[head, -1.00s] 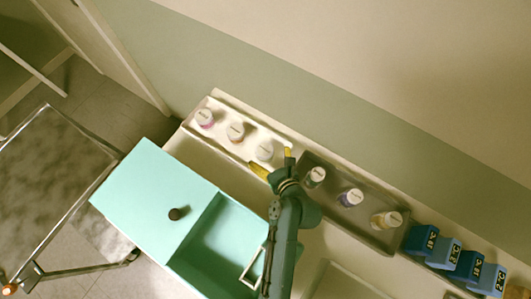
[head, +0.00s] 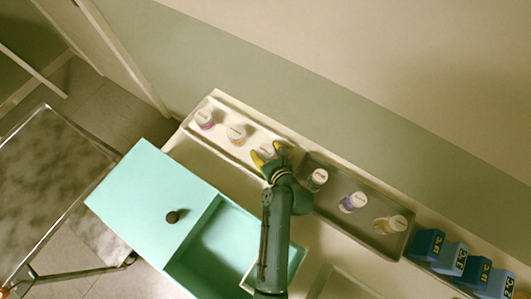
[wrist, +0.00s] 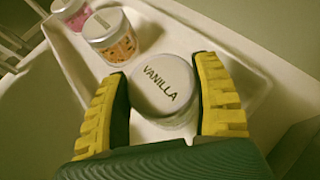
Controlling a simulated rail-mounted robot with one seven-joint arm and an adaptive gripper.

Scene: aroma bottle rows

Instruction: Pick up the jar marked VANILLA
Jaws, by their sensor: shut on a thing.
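The VANILLA jar (wrist: 163,88) has a pale round lid with dark lettering and stands in the white tray (wrist: 245,72). In the wrist view it sits between the two yellow-padded fingers of my gripper (wrist: 165,97), which is shut on it. In the head view my gripper (head: 267,157) is at the right end of the white tray, and the jar's pale lid (head: 266,150) shows between the fingers. The jar's lower body is mostly hidden in both views.
A jar with orange contents (wrist: 110,36) and one with pink contents (wrist: 70,10) stand in the same tray. A grey tray (head: 333,204) with three jars lies to the right, then several blue boxes (head: 452,258). A teal drawer unit (head: 150,205) stands in front.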

